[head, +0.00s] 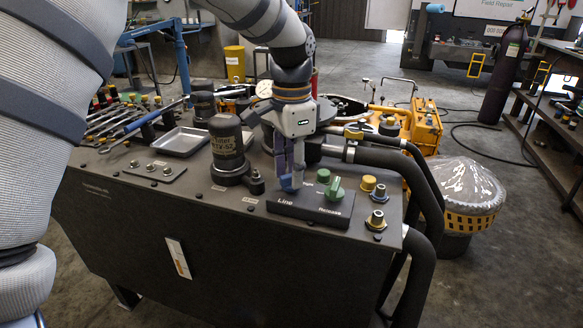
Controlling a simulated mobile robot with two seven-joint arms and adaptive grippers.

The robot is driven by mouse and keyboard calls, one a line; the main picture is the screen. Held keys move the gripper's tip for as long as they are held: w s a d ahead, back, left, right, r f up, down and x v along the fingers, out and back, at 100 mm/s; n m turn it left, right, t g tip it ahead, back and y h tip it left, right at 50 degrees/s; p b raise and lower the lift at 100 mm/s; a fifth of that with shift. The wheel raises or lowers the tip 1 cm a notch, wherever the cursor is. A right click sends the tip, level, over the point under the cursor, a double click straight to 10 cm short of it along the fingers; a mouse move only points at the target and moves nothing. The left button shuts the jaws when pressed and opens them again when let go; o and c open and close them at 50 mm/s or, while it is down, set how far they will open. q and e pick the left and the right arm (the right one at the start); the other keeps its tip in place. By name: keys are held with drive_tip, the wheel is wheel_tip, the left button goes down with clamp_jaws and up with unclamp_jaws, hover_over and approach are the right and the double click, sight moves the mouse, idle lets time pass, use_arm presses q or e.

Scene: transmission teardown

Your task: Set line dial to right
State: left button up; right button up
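The line dial (286,184), a blue knob, sits on a black plate (312,211) on the bench top, above the printed word "Line". My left gripper (291,180) points straight down with its fingers at this dial, and they cover part of it. The fingers look close together, but I cannot tell whether they grip the knob. The dial's exact pointing direction is partly hidden. A green dial (334,189) stands just right of it on the same plate. My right gripper is not in view.
A dark cylinder (227,145) stands left of the plate, with a metal tray (181,142) and wrenches beyond. Yellow and blue fittings (377,195) and thick black hoses (410,178) lie to the right. A plastic-covered drum (460,190) stands on the floor.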

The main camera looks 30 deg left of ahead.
use_arm(q)
wheel_tip(320, 180, up, 12)
idle(0.4)
